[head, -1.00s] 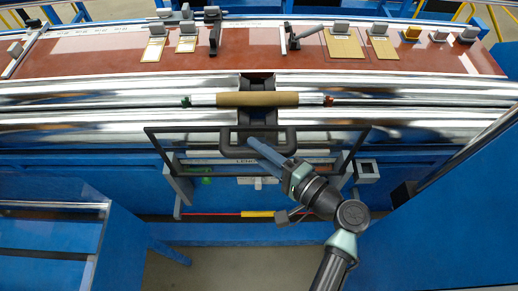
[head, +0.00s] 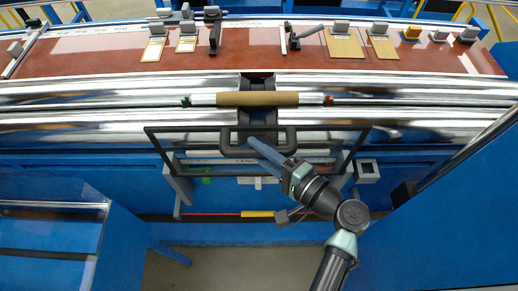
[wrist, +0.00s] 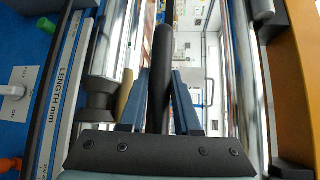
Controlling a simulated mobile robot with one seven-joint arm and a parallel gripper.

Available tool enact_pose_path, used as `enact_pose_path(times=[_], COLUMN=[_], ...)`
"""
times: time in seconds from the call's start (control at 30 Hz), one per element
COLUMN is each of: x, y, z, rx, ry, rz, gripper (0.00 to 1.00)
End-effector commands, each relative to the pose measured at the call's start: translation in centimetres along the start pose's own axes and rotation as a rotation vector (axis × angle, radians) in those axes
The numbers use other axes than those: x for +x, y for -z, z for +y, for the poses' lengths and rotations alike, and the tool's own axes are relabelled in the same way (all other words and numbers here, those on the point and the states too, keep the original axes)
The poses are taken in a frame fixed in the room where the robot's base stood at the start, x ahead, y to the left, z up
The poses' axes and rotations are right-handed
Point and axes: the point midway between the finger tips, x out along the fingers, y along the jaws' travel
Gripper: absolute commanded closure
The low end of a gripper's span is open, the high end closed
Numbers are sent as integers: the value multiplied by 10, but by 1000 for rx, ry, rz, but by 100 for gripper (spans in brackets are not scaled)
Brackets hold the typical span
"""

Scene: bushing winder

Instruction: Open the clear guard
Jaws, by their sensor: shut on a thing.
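The clear guard (head: 325,142) is a see-through panel in a thin black frame, in front of the chrome rollers in the head view. Its black loop handle (head: 291,138) stands at the middle of the panel. My gripper (head: 254,144) reaches in from the lower right, with its blue fingers at the handle's lower bar. In the wrist view the dark handle bar (wrist: 162,60) runs between the two fingers of my gripper (wrist: 158,88), which are closed on it. The fingertips hide part of the bar in the head view.
A brown wound roll (head: 257,99) lies along the rollers (head: 80,90) behind the guard. A LENGTH mm panel (wrist: 68,105) shows beside the gripper in the wrist view. Blue cabinets (head: 45,235) flank my arm, with open floor (head: 215,270) between them.

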Motion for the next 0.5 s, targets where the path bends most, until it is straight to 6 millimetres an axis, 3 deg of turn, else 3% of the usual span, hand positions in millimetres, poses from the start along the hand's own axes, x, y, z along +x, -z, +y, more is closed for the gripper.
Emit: enact_pose_path(times=[0.27,0.5], x=[6,15], y=[6,15], z=[46,111], rx=[5,6], ry=[-6,-7], rz=[1,1], gripper=[100,100])
